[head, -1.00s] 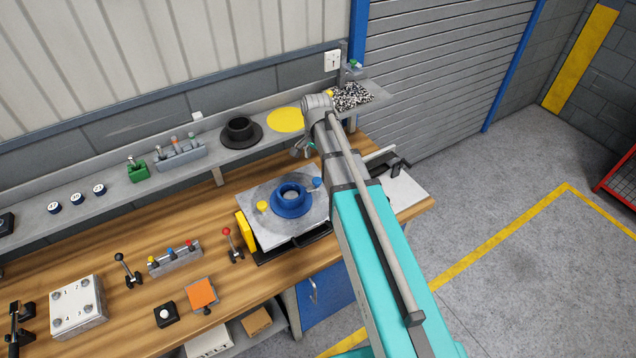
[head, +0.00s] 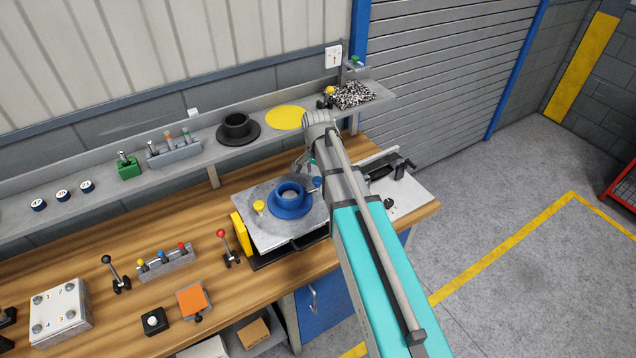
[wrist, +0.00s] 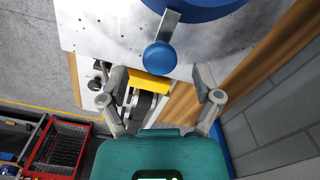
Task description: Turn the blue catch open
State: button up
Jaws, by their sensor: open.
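The blue catch (wrist: 160,57) shows in the wrist view as a round blue knob on a short grey metal arm beside the large blue round part. In the head view the catch (head: 317,182) is at the right edge of the metal plate (head: 262,236), partly close behind my arm. The blue flanged part (head: 290,205) sits on the plate, with a yellow knob (head: 259,207) on its left. My gripper (wrist: 164,88) is open and empty, its two fingers spread to either side and below the blue knob in the picture. In the head view my arm mostly hides the gripper.
A yellow block (head: 240,234) stands at the plate's left edge. A lever with a red knob (head: 224,245) rises from the bench left of it. A shelf (head: 200,158) runs behind, carrying a black flanged part (head: 237,128). A clamp (head: 400,170) lies right of my arm.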

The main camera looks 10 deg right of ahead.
jog(key=shift+f+b, duration=0.6)
jog(key=shift+f, duration=0.25)
grip_shut()
